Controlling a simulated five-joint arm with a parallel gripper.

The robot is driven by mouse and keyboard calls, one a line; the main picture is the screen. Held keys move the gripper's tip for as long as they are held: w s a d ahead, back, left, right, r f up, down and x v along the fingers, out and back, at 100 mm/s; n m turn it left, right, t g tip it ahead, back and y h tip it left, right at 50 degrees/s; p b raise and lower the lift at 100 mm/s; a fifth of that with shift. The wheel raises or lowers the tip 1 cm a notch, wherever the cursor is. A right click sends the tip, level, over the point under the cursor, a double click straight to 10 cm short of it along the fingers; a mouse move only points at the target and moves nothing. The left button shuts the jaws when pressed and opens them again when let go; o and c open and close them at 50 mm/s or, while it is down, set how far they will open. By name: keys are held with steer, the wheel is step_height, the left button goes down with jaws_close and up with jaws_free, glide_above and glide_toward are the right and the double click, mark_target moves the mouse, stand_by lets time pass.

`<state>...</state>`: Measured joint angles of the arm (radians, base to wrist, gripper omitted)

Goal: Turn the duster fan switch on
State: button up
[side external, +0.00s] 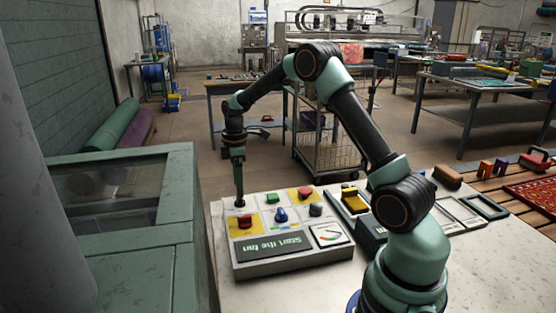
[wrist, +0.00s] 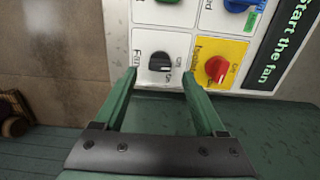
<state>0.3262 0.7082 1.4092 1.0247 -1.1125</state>
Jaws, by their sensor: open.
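The fan switch is a black rotary knob (wrist: 160,62) on a white square marked "Fan". It sits on the control panel (side external: 290,266) at its far left corner in the side view. My gripper (wrist: 159,74) is open and empty. In the wrist view its two green fingers point at the knob, one on each side of it, and I cannot tell whether they touch it. The panel's screen (side external: 275,247) reads "Start the fan".
A red knob (wrist: 217,68) on yellow stands close beside the right finger. A blue knob (side external: 281,215), a green knob (side external: 271,198) and other switches share the panel. A green cabinet (side external: 130,262) with a clear window stands left of the bench.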

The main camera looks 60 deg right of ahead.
mark_target(240, 200)
steer(key=shift+f, duration=1.75)
jaws_close()
steer(key=m, duration=0.5)
steer(key=shift+m, duration=0.4)
steer(key=m, duration=0.6)
steer(key=shift+r, duration=0.1)
